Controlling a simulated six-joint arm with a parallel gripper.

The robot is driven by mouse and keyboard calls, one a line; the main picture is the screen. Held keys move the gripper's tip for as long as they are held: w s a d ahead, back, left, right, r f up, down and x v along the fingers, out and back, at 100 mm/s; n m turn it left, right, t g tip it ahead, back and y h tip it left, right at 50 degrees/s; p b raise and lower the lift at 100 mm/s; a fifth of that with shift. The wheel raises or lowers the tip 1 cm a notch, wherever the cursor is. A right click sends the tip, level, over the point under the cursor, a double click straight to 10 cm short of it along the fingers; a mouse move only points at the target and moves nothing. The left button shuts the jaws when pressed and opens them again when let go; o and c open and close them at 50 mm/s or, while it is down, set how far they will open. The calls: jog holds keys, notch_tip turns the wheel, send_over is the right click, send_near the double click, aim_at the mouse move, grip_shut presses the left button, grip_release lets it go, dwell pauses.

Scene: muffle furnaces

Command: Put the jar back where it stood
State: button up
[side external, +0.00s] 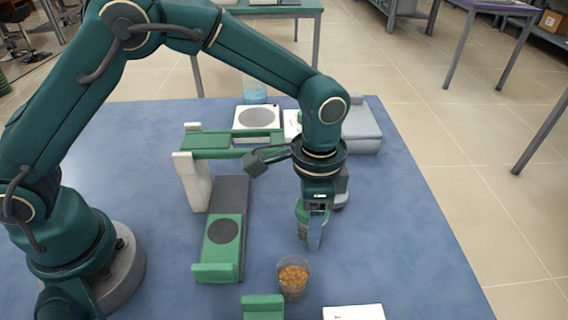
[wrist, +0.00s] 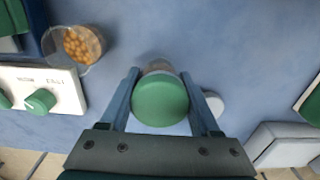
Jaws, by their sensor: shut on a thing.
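My gripper (side external: 313,238) points down over the blue table, right of the green-and-grey stand. It is shut on a jar with a round green lid, seen from above between the fingers in the wrist view (wrist: 160,101). In the side view only a strip of the jar (side external: 301,211) shows beside the finger. A little of its clear body shows past the lid; the rest is hidden. I cannot tell whether its bottom touches the table.
A clear beaker of orange-brown balls (side external: 293,279) stands in front of my gripper. The green-and-grey stand (side external: 228,225) is to its left. A white device with a green knob (wrist: 40,100) is near the beaker. Behind are a white plate device (side external: 257,120) and a glass of blue liquid (side external: 254,91).

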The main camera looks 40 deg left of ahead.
jog(key=shift+f, duration=0.2)
jog(key=shift+f, duration=0.25)
jog(key=o, duration=1.4)
jog(key=shift+o, duration=0.4)
jog(key=shift+r, duration=4)
